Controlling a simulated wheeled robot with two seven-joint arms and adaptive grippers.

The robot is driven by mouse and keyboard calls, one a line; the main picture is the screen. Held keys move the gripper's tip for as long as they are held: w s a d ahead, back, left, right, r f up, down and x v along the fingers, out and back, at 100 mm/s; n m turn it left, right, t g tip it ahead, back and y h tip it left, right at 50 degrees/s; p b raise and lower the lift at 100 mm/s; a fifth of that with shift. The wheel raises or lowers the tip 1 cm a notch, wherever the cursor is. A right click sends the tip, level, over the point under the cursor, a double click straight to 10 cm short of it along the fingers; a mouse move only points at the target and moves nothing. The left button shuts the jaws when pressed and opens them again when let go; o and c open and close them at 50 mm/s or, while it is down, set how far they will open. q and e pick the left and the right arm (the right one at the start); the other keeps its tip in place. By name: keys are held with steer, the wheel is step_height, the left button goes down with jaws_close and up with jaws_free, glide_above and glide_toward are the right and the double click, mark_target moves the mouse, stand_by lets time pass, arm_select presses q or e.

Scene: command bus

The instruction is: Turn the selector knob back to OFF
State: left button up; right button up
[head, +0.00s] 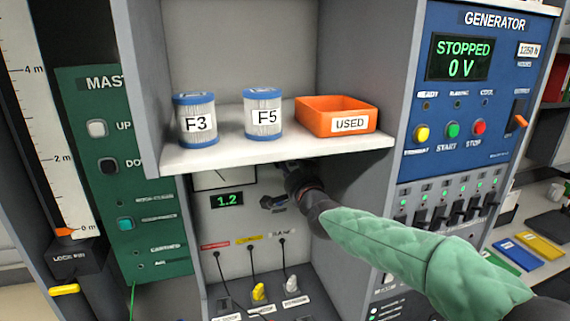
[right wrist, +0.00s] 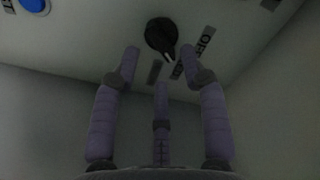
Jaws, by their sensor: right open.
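The selector knob (right wrist: 160,34) is a round black knob with a pale pointer mark on a light panel in the right wrist view. Its pointer faces down and slightly right, beside small dark labels (right wrist: 196,47) that I cannot read surely. My right gripper (right wrist: 160,58) is open, its fingers spread below and to either side of the knob, with no clear contact. In the head view my right gripper (head: 282,194) is under the shelf, in front of the meter panel, partly hidden by the shelf and my wrist. My left gripper is not in view.
The shelf (head: 218,155) overhangs the gripper, bearing canisters F3 (head: 197,120) and F5 (head: 263,113) and an orange USED bin (head: 337,117). A meter display (head: 227,199) reads 1.2. Cables and plugs (head: 259,291) are below. A blue button (right wrist: 34,5) is near the knob.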

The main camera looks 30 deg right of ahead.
steer(key=shift+x, duration=2.15)
jaws_close()
